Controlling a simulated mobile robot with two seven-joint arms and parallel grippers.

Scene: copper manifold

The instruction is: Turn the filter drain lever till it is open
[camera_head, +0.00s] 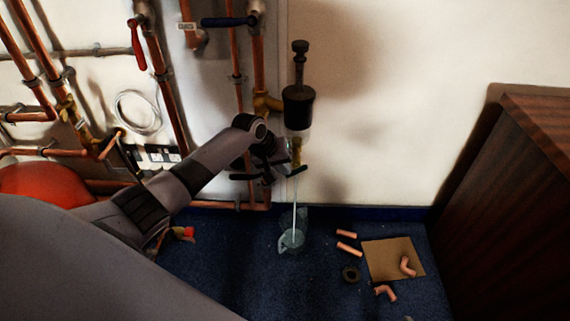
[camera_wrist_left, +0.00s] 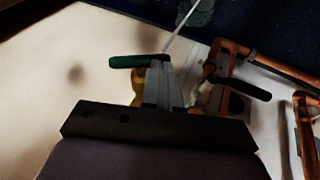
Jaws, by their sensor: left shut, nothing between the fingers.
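The filter (camera_head: 298,105) is a black housing with a clear lower part on the wall, with a brass drain valve (camera_head: 296,150) below it. The drain lever (camera_head: 298,171) looks dark here and sticks out sideways, slightly tilted. In the left wrist view its green grip (camera_wrist_left: 138,61) points left from beside my fingertips. A thin pale line, a tube or stream, runs down from the valve to a clear jug (camera_head: 291,241) on the floor. My left gripper (camera_head: 283,165) is shut and empty, right at the lever; I cannot tell whether it touches. My right gripper is out of view.
A black lever (camera_wrist_left: 240,84) on nearby copper pipes is close to the fingers. A blue-handled valve (camera_head: 228,21) and a red-handled one (camera_head: 137,44) are higher up. Pipe pieces and a cardboard sheet (camera_head: 393,259) lie on the floor. A wooden cabinet (camera_head: 510,200) stands right.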

